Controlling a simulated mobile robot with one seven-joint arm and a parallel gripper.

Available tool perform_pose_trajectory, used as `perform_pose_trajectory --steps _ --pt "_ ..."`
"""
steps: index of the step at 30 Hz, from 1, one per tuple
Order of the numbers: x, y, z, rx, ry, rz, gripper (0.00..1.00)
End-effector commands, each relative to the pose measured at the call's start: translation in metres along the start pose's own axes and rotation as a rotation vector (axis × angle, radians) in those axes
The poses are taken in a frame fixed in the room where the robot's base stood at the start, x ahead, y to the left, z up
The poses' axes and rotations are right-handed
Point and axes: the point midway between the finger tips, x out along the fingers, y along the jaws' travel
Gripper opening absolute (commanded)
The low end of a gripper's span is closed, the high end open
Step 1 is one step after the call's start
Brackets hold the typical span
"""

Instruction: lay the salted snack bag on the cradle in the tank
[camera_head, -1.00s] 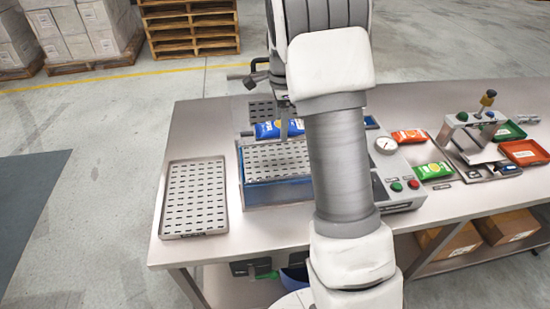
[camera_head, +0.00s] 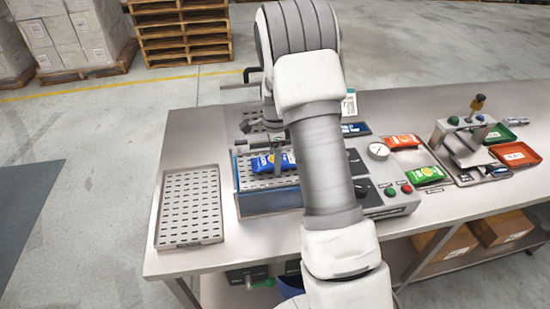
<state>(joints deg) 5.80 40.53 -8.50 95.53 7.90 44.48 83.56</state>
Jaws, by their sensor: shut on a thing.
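A blue snack bag (camera_head: 262,165) with a yellow-and-white print is held in my gripper (camera_head: 277,157). My gripper is shut on the bag, and its fingers partly cover it. The bag is over the perforated grey cradle (camera_head: 250,183) inside the blue-sided tank (camera_head: 262,203). It looks low over the cradle; I cannot tell whether it touches. My arm hides the right part of the tank.
A perforated tray (camera_head: 190,206) lies left of the tank. A control panel (camera_head: 390,190) with a dial gauge (camera_head: 378,151) and red and green buttons stands right of it. A clamp-like stand (camera_head: 459,133) and red and green trays (camera_head: 515,154) are at the far right.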

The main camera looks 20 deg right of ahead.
Motion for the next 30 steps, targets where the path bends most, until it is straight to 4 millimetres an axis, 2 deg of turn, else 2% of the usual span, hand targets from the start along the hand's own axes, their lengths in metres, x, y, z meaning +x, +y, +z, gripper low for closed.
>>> perform_pose_trajectory --steps 3,4,8,15,20,30 --pt "0.004 0.0 0.0 0.0 0.0 0.0 0.19" --pt "0.004 0.0 0.0 0.0 0.0 0.0 0.76" --pt "0.003 0.0 0.0 0.0 0.0 0.001 0.99" --pt "0.002 0.0 0.0 0.0 0.0 0.0 1.0" --pt "-0.009 -0.001 0.0 -0.001 0.0 -0.002 1.0" --pt "-0.08 -0.001 0.001 -0.002 0.0 -0.004 1.0"
